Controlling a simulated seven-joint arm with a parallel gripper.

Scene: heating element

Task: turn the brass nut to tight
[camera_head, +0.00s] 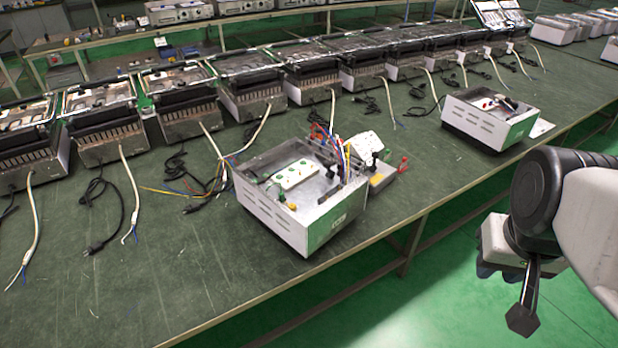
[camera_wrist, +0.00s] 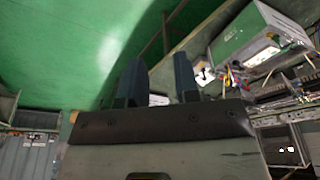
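The open white appliance housing (camera_head: 310,220) stands on the green workbench, left of my arm. A small yellowish spot (camera_head: 292,207) shows on its near inner side; it is too small to tell whether it is the brass nut. A white block with green marks (camera_head: 295,175) and coloured wires are inside. The housing also shows tilted at the upper right of the wrist view (camera_wrist: 262,38). My gripper (camera_wrist: 157,72) is empty, its two dark fingers apart. In the head view my arm hangs at the right, off the bench edge and well clear of the housing.
A row of metal appliances (camera_head: 250,85) with loose cords lines the back of the workbench (camera_head: 180,280). A second white housing (camera_head: 490,118) stands at the right. A small yellow-grey box (camera_head: 380,178) adjoins the first housing. The bench front is clear.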

